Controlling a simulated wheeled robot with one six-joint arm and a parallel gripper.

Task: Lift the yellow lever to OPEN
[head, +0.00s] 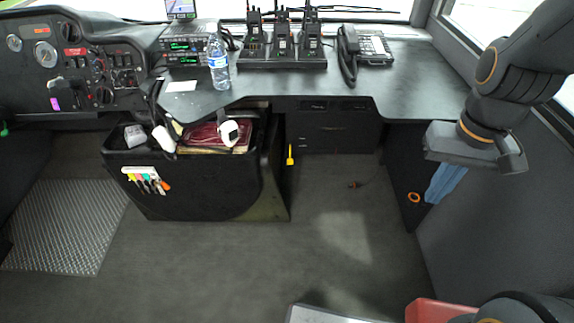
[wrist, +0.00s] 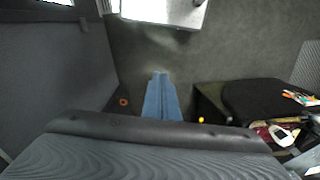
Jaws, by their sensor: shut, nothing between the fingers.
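The yellow lever (head: 290,158) is small and hangs at the right side of the black console bin, below the desk edge, in the head view. Its wider end points down. In the wrist view it shows only as a small yellow spot (wrist: 201,120) to the right of my fingers. No OPEN marking can be read. My gripper (head: 434,197) has blue fingers and is at the right of the head view, well apart from the lever. The fingers are together and empty in the wrist view (wrist: 160,76), over the floor.
The desk (head: 420,75) carries radios (head: 283,45), a phone (head: 362,50) and a water bottle (head: 218,65). The black bin (head: 215,190) holds folders. An orange ring (head: 414,197) is on the right panel. A white-topped box (head: 325,314) stands in front. The floor between is largely clear.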

